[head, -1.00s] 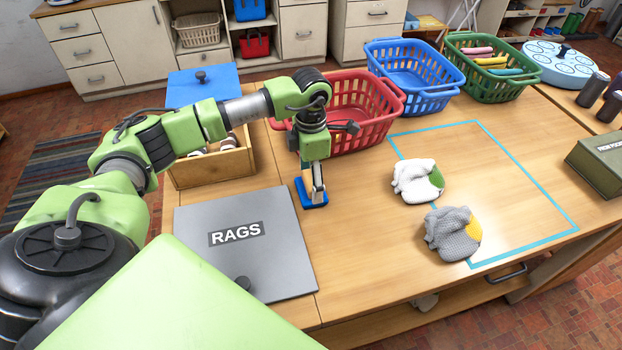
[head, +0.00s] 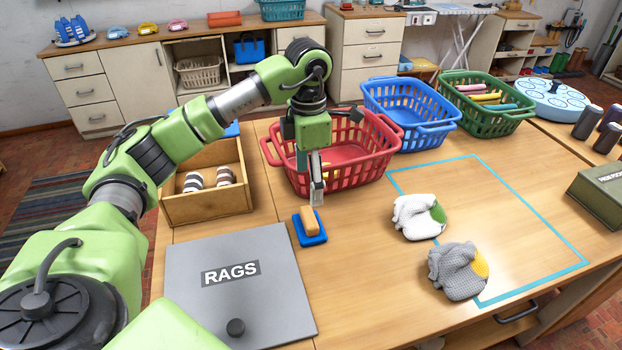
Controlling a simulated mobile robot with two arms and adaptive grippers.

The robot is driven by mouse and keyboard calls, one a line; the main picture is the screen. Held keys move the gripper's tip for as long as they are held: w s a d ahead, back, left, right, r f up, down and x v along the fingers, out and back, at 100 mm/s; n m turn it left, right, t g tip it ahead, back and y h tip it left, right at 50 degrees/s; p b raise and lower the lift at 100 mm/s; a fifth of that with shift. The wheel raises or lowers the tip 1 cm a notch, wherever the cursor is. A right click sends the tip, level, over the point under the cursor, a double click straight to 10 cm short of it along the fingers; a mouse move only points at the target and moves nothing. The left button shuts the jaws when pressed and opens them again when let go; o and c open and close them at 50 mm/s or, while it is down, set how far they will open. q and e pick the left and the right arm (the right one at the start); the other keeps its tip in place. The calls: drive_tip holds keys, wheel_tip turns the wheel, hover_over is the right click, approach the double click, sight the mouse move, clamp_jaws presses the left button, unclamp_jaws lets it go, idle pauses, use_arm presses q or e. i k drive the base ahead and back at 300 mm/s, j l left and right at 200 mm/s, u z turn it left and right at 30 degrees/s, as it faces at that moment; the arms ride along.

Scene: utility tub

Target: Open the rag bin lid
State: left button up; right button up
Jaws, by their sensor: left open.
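The rag bin lid (head: 262,300) is a flat grey panel marked RAGS at the front left of the table. My right gripper is not in view.
A wooden box (head: 208,206) with striped rolls stands behind the lid. Red (head: 340,168), blue (head: 405,115) and green (head: 483,105) baskets line the back. The wood between brush and gloves is clear.

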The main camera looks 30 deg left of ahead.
sight(246, 288)
drive_tip(key=k+l, duration=1.2)
drive_tip(key=k, duration=0.1)
